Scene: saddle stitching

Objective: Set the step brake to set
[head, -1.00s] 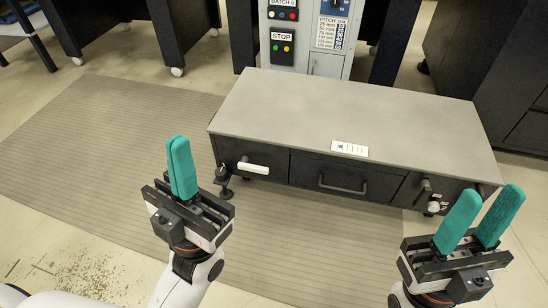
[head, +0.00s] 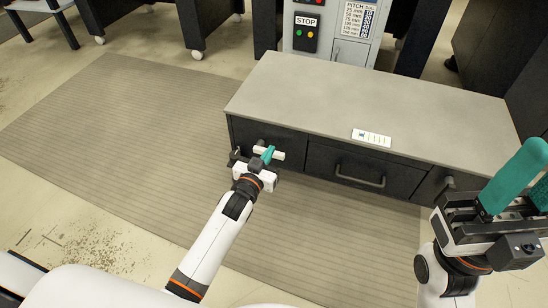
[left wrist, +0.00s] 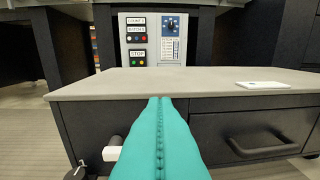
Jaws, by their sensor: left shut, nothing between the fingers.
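The grey-topped step (head: 370,95) stands on the floor, with a dark front. The brake is probably the white-gripped lever (head: 280,156) at the left of that front, lying roughly level. My left gripper (head: 268,154) is shut and empty, its teal fingers in front of the lever and hiding part of it. In the left wrist view the white grip (left wrist: 113,153) is left of the fingers (left wrist: 158,125); whether they touch is unclear. My right gripper (head: 540,168) is open at the right edge, partly cut off, and away from the lever.
A drawer with a dark handle (head: 360,178) is in the middle of the step's front. A white label (head: 372,137) lies on its top edge. A grey control cabinet (head: 330,30) with a STOP panel stands behind. A ribbed mat (head: 120,125) covers open floor at left.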

